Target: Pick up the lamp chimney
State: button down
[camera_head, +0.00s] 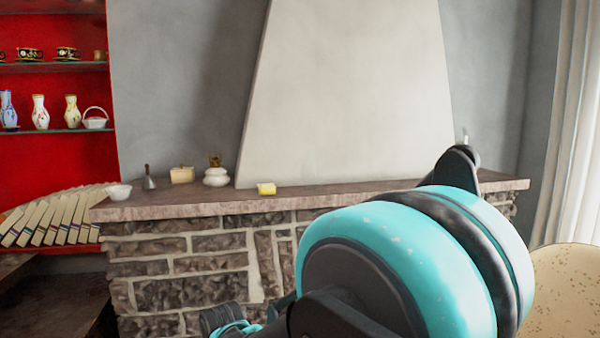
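I cannot make out a clear glass lamp chimney. A small lamp-like piece (216,177) with a round white body and a brass-coloured top stands on the stone mantel (330,190), left of the white hood. A slim pale upright object (465,138) shows at the right end of the mantel, partly hidden by my arm; I cannot tell what it is. My arm's large teal and black link fills the lower right. A dark and teal end part, seemingly my gripper (228,322), shows at the bottom edge, below and apart from the mantel. Its fingers are not clear.
On the mantel stand a white bowl (119,192), a dark handbell (150,179), a cream box (181,174) and a yellow block (266,189). Red shelves (50,90) with vases and cups are at left, above leaning books (50,218). A speckled rounded seat (565,290) is at lower right.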

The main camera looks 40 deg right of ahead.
aim_at(309, 174)
jog(key=z, duration=0.85)
jog(key=i+j, duration=0.05)
